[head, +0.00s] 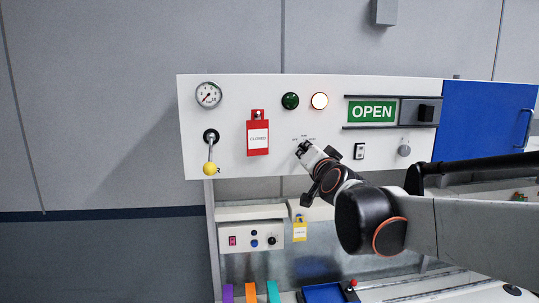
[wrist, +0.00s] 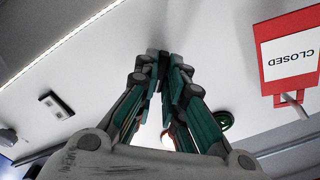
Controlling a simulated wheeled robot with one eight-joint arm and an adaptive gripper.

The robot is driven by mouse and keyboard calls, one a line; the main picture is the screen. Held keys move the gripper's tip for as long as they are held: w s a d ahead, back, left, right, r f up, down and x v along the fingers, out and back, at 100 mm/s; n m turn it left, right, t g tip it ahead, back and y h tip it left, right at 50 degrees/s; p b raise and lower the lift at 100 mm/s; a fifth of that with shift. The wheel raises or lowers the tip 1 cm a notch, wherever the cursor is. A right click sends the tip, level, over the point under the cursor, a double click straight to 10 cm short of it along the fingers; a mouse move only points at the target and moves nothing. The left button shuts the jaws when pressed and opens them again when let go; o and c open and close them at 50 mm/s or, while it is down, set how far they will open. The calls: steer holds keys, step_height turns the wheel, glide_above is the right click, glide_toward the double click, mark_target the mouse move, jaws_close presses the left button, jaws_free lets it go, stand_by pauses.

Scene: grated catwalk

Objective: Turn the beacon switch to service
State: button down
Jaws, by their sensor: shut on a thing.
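My gripper (head: 303,150) is at the white panel, below the two round lamps, under a row of small labels too small to read. In the wrist view, my gripper (wrist: 161,65) has its fingers drawn together at the panel face. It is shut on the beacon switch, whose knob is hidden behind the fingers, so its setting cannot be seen. The green lamp (head: 290,101) looks dark and the white lamp (head: 319,101) beside it glows.
A red CLOSED tag (head: 257,134) hangs left of my gripper, with a yellow-balled lever (head: 210,167) and a gauge (head: 208,95) beyond. A rocker switch (head: 359,151), grey knob (head: 404,150) and green OPEN sign (head: 371,111) are right. A control box (head: 250,238) sits below.

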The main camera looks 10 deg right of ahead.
steer(key=shift+m, duration=0.5)
steer(key=c, duration=1.7)
jaws_free()
steer(key=s, duration=1.2)
